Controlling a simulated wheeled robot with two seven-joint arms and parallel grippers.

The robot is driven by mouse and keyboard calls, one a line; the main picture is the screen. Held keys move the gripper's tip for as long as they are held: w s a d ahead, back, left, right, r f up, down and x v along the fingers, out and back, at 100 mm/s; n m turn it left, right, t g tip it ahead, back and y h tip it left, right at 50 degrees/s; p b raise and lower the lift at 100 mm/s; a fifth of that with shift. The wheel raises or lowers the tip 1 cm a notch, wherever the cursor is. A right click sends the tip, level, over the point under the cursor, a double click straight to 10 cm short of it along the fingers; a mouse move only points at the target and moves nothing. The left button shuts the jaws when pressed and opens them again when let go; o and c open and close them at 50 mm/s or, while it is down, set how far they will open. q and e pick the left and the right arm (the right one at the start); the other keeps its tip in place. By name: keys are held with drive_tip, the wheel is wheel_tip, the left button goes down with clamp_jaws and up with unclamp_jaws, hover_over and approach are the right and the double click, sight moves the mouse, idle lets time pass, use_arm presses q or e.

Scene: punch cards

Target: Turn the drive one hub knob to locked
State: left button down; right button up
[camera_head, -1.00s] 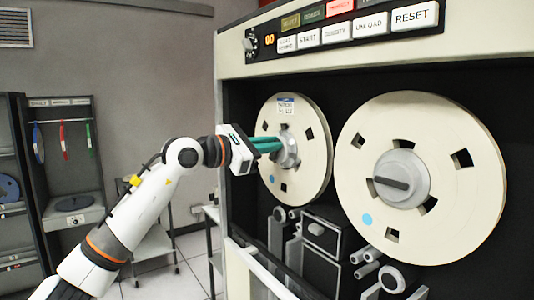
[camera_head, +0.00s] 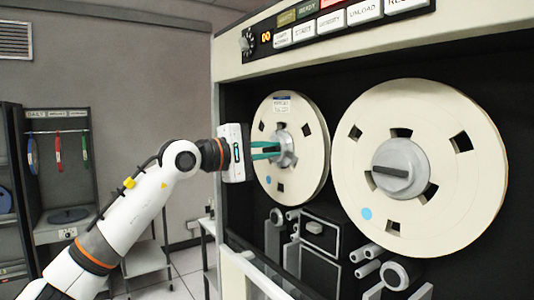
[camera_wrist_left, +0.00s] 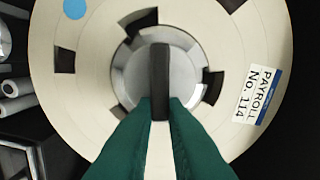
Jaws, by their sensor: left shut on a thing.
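The left tape reel (camera_head: 315,170) is cream, with a blue dot and a white label, and hangs on the drive's dark front. Its grey hub knob (camera_head: 289,150) sits at the centre. My left gripper (camera_head: 278,150) reaches it from the left, with its green fingers on the knob. In the left wrist view the label reads PAYROLL No. 114 (camera_wrist_left: 258,97). There the fingers (camera_wrist_left: 160,112) close on the lower end of the knob's dark bar (camera_wrist_left: 160,75), which stands upright in that picture. My right gripper is not in view.
A second, larger-looking reel (camera_head: 420,220) with its own grey hub (camera_head: 402,168) is mounted to the right. A button panel (camera_head: 330,22) runs above. Tape guides and a small box (camera_head: 318,235) sit below. A cabinet with coloured hanging strips (camera_head: 58,150) stands far left.

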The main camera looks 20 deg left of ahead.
use_arm(q)
drive_tip(key=shift+f+m, duration=0.25)
drive_tip(key=shift+m, duration=0.75)
drive_tip(key=c, duration=1.5)
unclamp_jaws()
drive_tip(key=shift+o, duration=0.2)
drive_tip(key=b+v, duration=0.4)
drive_tip(key=v, duration=0.8)
drive_tip(key=shift+b, duration=0.3)
